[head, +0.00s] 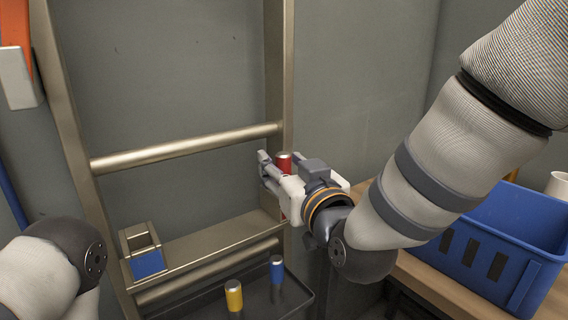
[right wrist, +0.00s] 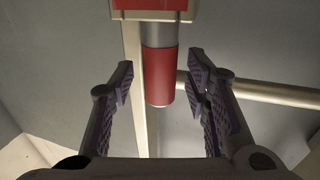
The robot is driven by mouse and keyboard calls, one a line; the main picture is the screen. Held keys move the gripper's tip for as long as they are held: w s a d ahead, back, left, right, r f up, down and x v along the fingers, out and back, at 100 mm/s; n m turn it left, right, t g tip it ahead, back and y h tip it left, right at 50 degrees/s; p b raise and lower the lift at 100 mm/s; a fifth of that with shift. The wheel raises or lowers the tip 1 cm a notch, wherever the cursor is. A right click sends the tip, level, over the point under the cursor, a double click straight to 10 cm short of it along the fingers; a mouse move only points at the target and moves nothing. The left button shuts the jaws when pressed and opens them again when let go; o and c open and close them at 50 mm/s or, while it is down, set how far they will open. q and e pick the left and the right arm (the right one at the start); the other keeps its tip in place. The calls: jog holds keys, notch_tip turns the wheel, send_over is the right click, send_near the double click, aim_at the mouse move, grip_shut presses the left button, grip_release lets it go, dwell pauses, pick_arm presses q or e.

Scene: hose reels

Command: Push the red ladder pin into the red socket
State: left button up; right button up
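The red pin (head: 284,161) stands upright at the right rail of the ladder, between the fingers of my right gripper (head: 279,180). In the right wrist view the pin's red grip (right wrist: 160,78) has a bare grey shank running to the red socket (right wrist: 150,5), which is cut by the picture's top edge. How deep the shank sits is hidden. My right gripper also shows there (right wrist: 163,84), open, with a finger on each side of the pin and a gap on both sides. My left gripper is out of view.
A blue socket (head: 148,264) sits at the left of the ladder's step (head: 210,242). A yellow pin (head: 234,296) and a blue pin (head: 276,268) stand in a dark tray below. A blue crate (head: 490,262) stands on a wooden bench at the right.

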jog(key=v, duration=0.7)
jog(key=shift+s, duration=0.25)
jog(key=shift+d, duration=0.1)
jog(key=s+d+f+m+g+h, duration=0.1)
jog(key=s+d+f+g, duration=0.2)
jog(key=f, duration=0.6)
jog(key=s+d+f+m+g+h, duration=0.1)
jog(key=s+d+f+g+h, duration=0.15)
jog(key=f, duration=0.75)
jog(key=s+d+f+m+g+h, duration=0.1)
jog(key=s+d+f+g, duration=0.25)
jog(key=f, duration=0.55)
jog(key=s+d+f+g, duration=0.3)
jog(key=s+f, duration=0.1)
jog(key=s, duration=0.5)
jog(key=s+d+f+m+g+h, duration=0.1)
jog(key=s+d+f+g, duration=0.2)
jog(key=s, duration=0.7)
jog(key=s+d+f+g+h, duration=0.1)
jog(key=s+d+f+g, duration=0.2)
jog(key=s+f, duration=0.4)
jog(key=s+d, duration=0.1)
jog(key=s, duration=0.1)
jog(key=shift+s+d+m+g, duration=0.25)
jog(key=shift+s+m+g, duration=0.05)
jog(key=shift+g, duration=0.1)
